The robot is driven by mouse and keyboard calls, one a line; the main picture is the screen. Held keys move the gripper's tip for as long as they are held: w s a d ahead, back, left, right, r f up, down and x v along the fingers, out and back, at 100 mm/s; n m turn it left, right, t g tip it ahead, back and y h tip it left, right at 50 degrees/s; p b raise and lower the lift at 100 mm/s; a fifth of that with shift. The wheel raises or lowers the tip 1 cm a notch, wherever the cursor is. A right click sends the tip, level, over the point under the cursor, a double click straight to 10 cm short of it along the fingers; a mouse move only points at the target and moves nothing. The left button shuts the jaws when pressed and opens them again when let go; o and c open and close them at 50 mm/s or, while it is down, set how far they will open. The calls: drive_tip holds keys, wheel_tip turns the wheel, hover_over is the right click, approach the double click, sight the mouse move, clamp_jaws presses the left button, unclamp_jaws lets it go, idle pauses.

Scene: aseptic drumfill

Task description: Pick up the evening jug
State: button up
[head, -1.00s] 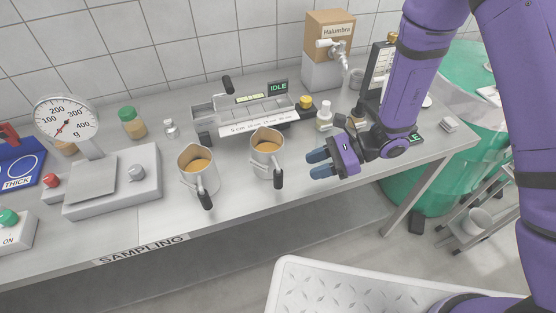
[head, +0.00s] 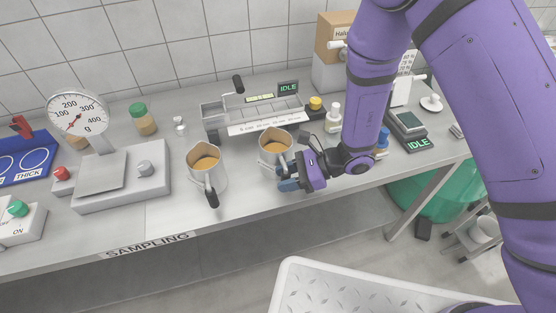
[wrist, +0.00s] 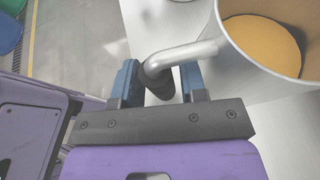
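Two metal jugs with orange-brown contents stand upright on the bench: a left jug (head: 218,178) and a right jug (head: 266,162). I cannot tell from any marking which is the evening jug. My gripper (head: 288,180) is at the front of the right jug, by its handle, and hides most of that handle. In the wrist view, the bent metal handle (wrist: 183,55) with its dark grip (wrist: 158,84) lies between my two blue fingers (wrist: 160,82). The fingers are apart, with small gaps beside the grip. The jug's rim is at the upper right there.
A grey tray device (head: 262,122) is behind the jugs. A scale (head: 140,178) is to their left. A white bottle (head: 333,118) and a yellow-capped jar (head: 315,108) stand behind my gripper. The bench's front edge is close below it.

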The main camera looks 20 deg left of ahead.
drive_tip(key=shift+c, duration=0.5)
clamp_jaws()
drive_tip(key=shift+a, duration=0.1)
drive_tip(key=shift+r, duration=0.1)
